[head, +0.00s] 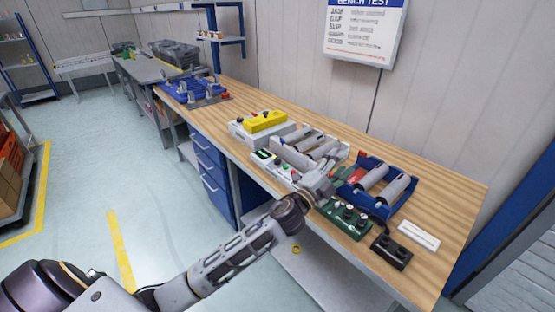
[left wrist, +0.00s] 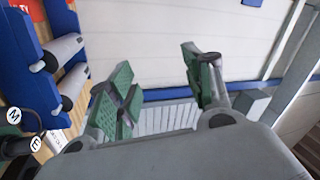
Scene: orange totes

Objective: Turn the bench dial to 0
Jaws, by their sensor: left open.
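A green control box (head: 345,218) with several dark knobs sits near the front edge of the wooden bench. A black box (head: 391,252) with two dark round knobs is to its right. I cannot tell which knob is the bench dial, and no pointer or number is readable. My left gripper (head: 326,181) is just behind the green box, partly hidden by its own wrist. In the left wrist view, its green-padded fingers (left wrist: 160,88) are apart with nothing between them. Round white labels "M" and "E" (left wrist: 35,142) show at that view's lower left. My right gripper is not in view.
A blue bin (head: 404,205) with grey cylinders stands right of my gripper. A light tray (head: 285,153) of cylinders and a yellow-topped box (head: 265,122) are to its left. A white label plate (head: 419,235) lies at the right. The bench's right end is clear.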

